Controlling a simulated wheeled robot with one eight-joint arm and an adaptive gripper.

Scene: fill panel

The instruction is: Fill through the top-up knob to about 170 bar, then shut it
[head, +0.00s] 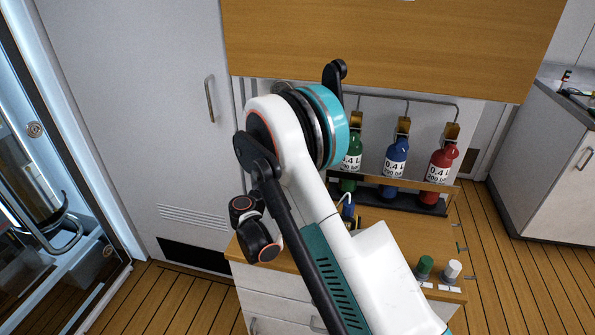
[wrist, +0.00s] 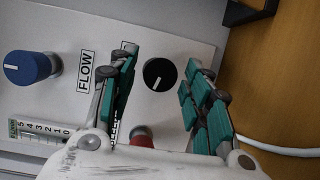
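In the wrist view a pale panel (wrist: 170,28) carries a black knob (wrist: 159,74) with a white pointer line; its label is mostly hidden behind a finger, so I cannot confirm it is the top-up knob. My gripper (wrist: 160,58) is open, one finger to each side of the black knob, with no clear contact. A blue knob (wrist: 28,67) with a white line sits at the left beside the label FLOW. A red part (wrist: 143,141) shows low between the fingers, partly hidden. No pressure reading is legible.
A white hose (wrist: 275,149) lies right of the fingers.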

